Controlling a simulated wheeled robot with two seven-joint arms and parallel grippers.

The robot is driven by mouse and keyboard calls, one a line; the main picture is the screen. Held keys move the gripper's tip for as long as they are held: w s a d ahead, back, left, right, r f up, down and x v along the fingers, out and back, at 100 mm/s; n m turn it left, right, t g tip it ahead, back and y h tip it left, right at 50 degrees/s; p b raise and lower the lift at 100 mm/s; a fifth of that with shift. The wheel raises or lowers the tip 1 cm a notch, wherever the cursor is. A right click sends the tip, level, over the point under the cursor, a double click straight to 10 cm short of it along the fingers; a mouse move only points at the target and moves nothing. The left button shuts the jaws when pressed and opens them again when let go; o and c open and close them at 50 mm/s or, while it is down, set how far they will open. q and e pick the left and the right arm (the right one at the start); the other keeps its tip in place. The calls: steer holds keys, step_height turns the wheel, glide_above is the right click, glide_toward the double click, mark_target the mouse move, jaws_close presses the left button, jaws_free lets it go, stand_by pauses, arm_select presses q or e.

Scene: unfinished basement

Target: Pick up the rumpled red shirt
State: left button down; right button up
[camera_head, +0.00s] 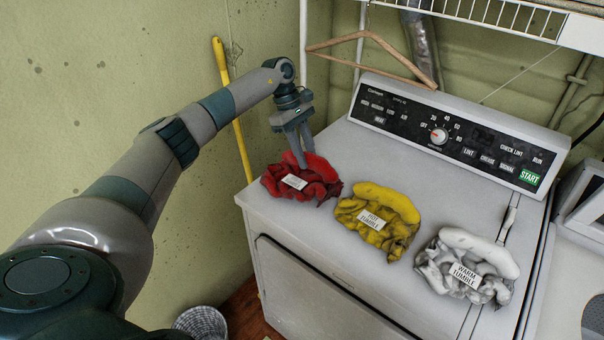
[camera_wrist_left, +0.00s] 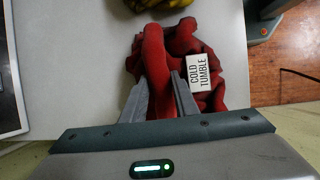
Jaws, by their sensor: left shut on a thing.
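The rumpled red shirt (camera_head: 316,183) lies at the left end of the white dryer top. It carries a white tag; in the left wrist view the shirt (camera_wrist_left: 211,93) has the tag reading "COLD TUMBLE". My left gripper (camera_head: 300,160) comes down on the shirt from above. In the left wrist view the left gripper's fingers (camera_wrist_left: 160,97) sit on either side of a raised red fold and are shut on it. The shirt still appears to rest on the dryer top. My right gripper is not in view.
A yellow cloth (camera_head: 378,212) and a white cloth (camera_head: 466,262), both tagged, lie to the right on the dryer (camera_head: 345,148). The control panel (camera_head: 455,137) stands behind. A wooden hanger (camera_head: 371,58) hangs above, and a yellow pole (camera_head: 234,110) leans at the wall.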

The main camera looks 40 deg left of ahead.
arm_select(q)
steer(key=shift+r, duration=0.1)
steer(key=shift+r+b, duration=0.4)
steer(key=shift+r, duration=0.15)
step_height(320, 180, up, 8)
steer(key=b, duration=0.3)
steer(key=shift+f, duration=0.25)
steer(key=shift+r, duration=0.65)
steer(key=shift+d, duration=0.1)
